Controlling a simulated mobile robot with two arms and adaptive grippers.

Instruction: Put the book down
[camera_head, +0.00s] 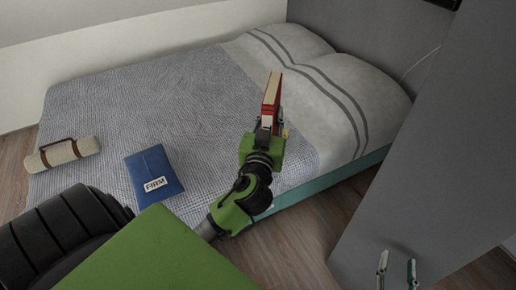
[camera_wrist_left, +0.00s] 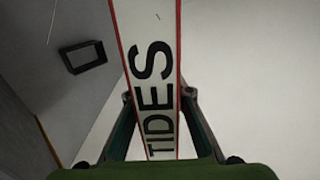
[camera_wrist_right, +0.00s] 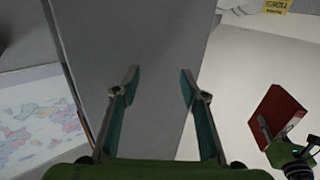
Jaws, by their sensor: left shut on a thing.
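A red book (camera_head: 271,92) with a pale side is held upright above the bed by my left gripper (camera_head: 268,124). In the left wrist view its white spine (camera_wrist_left: 152,60) reads "TIDES", and the fingers (camera_wrist_left: 158,100) press on both sides of it. The red book (camera_wrist_right: 280,112) also shows at the right of the right wrist view. The book is clear of the bed surface as far as I can see. My right gripper (camera_head: 397,270) is at the bottom right of the head view, and the right wrist view shows its fingers (camera_wrist_right: 160,82) apart and empty.
The bed (camera_head: 200,110) has a patterned blue-grey blanket and pillows (camera_head: 335,75). A blue book marked "FIRM" (camera_head: 154,175) and a rolled beige bundle with straps (camera_head: 63,155) lie on it. A grey panel (camera_head: 425,150) stands at right. Much of the blanket is bare.

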